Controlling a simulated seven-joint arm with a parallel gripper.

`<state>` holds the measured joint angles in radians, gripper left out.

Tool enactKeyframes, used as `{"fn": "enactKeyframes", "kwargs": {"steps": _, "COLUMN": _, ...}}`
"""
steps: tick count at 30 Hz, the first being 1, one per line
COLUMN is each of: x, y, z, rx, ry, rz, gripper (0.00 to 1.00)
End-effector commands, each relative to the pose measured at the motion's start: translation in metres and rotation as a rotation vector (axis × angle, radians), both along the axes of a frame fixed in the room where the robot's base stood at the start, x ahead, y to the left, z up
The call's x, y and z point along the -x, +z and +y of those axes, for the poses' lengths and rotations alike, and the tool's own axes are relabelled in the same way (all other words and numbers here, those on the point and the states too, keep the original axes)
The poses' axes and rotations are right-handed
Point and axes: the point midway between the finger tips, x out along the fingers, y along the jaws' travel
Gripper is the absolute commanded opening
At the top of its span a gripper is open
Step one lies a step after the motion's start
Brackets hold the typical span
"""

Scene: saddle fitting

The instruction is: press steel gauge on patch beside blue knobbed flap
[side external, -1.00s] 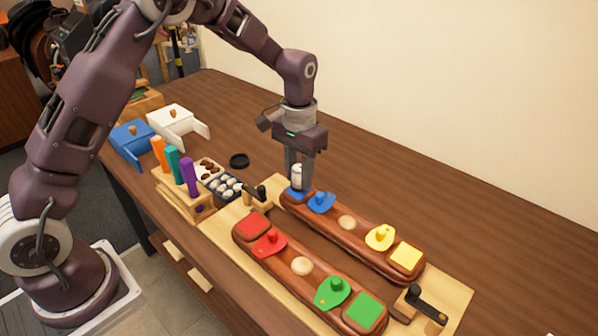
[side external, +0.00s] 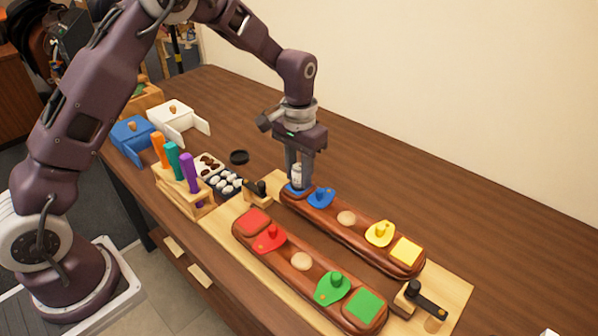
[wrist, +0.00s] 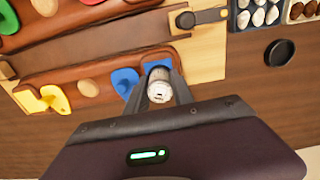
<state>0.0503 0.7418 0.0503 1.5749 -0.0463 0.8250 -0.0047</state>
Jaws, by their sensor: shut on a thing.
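My gripper (side external: 298,178) is shut on the steel gauge (side external: 297,174), a small pale cylinder held upright. It also shows between the fingers in the wrist view (wrist: 159,86). The gauge's lower end is at the blue patch (side external: 294,189) at the far end of the rear brown saddle bar. It looks to be on or just above the patch; I cannot tell if they touch. The blue knobbed flap (side external: 321,196) lies beside the patch, and it shows left of the gauge in the wrist view (wrist: 125,82).
The rear bar also carries a yellow flap (side external: 380,234) and yellow patch (side external: 406,251). The front bar has a red flap (side external: 269,238) and green flap (side external: 332,288). A black clamp (side external: 257,190), handled rack (side external: 185,190) and black lid (side external: 239,157) stand nearby.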

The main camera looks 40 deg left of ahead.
Motion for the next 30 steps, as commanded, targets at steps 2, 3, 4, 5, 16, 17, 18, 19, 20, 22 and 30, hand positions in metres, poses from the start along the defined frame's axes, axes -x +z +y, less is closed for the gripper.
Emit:
{"fn": "enactKeyframes", "kwargs": {"steps": 2, "x": 0.000, "y": -0.001, "z": 0.000, "rx": 0.000, "ry": 0.000, "rz": 0.001, "gripper": 0.00}}
{"fn": "enactKeyframes", "kwargs": {"steps": 3, "x": 0.000, "y": -0.002, "z": 0.000, "rx": 0.000, "ry": 0.000, "rz": 0.001, "gripper": 0.00}}
{"fn": "enactKeyframes", "kwargs": {"steps": 4, "x": 0.000, "y": -0.002, "z": 0.000, "rx": 0.000, "ry": 0.000, "rz": 0.001, "gripper": 0.00}}
{"fn": "enactKeyframes", "kwargs": {"steps": 5, "x": 0.000, "y": -0.002, "z": 0.000, "rx": 0.000, "ry": 0.000, "rz": 0.001, "gripper": 0.00}}
{"fn": "enactKeyframes", "kwargs": {"steps": 16, "x": 0.000, "y": -0.002, "z": 0.000, "rx": 0.000, "ry": 0.000, "rz": 0.002, "gripper": 0.54}}
{"fn": "enactKeyframes", "kwargs": {"steps": 17, "x": 0.000, "y": -0.002, "z": 0.000, "rx": 0.000, "ry": 0.000, "rz": 0.002, "gripper": 0.54}}
{"fn": "enactKeyframes", "kwargs": {"steps": 18, "x": 0.000, "y": -0.002, "z": 0.000, "rx": 0.000, "ry": 0.000, "rz": 0.002, "gripper": 0.54}}
{"fn": "enactKeyframes", "kwargs": {"steps": 19, "x": 0.000, "y": -0.002, "z": 0.000, "rx": 0.000, "ry": 0.000, "rz": 0.002, "gripper": 0.54}}
{"fn": "enactKeyframes", "kwargs": {"steps": 20, "x": 0.000, "y": -0.002, "z": 0.000, "rx": 0.000, "ry": 0.000, "rz": 0.002, "gripper": 0.54}}
{"fn": "enactKeyframes", "kwargs": {"steps": 22, "x": 0.000, "y": 0.001, "z": 0.000, "rx": 0.000, "ry": 0.000, "rz": 0.001, "gripper": 0.54}}
{"fn": "enactKeyframes", "kwargs": {"steps": 30, "x": -0.001, "y": 0.053, "z": 0.000, "rx": 0.000, "ry": 0.000, "rz": -0.002, "gripper": 0.54}}
